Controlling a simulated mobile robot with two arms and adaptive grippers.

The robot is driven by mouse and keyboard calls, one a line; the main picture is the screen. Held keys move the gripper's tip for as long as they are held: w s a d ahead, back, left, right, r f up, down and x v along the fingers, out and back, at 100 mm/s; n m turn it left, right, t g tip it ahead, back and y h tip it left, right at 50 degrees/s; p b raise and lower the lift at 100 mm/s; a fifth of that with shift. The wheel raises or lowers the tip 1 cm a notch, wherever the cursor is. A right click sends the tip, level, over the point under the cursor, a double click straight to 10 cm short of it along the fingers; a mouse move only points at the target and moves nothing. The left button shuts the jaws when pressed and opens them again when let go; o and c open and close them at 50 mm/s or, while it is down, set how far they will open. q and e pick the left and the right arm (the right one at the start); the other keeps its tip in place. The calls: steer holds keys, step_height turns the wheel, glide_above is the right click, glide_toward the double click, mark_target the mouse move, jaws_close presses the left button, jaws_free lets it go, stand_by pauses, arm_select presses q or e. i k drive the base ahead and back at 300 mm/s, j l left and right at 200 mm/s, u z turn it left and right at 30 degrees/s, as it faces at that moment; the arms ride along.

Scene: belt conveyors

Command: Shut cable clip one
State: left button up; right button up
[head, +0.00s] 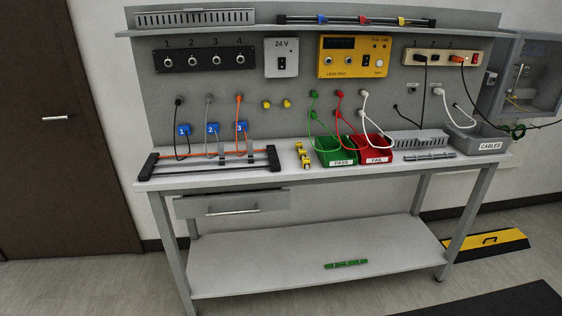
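A low frame with black ends (276,158) and long rails lies on the left of the bench top. Several small grey upright pieces stand on it, too small to tell whether any is a cable clip or open. Behind it hang a black cable with blue tag 1 (182,130), a grey cable with blue tag 2 (212,128) and an orange cable with blue tag 3 (242,126). I cannot make out which piece is cable clip one. Neither of my grippers is in view.
The workbench (330,180) stands against the wall. A green PASS bin (341,162), a red FAIL bin (376,160) and a grey CABLES bin (490,146) stand on it. Small yellow pieces (304,157) lie beside the frame. A drawer (232,204) hangs below; floor in front is free.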

mark_target(220, 145)
steer(key=i+z, duration=0.15)
steer(key=i, duration=0.35)
steer(key=i+j+z, duration=0.15)
steer(key=i, duration=0.35)
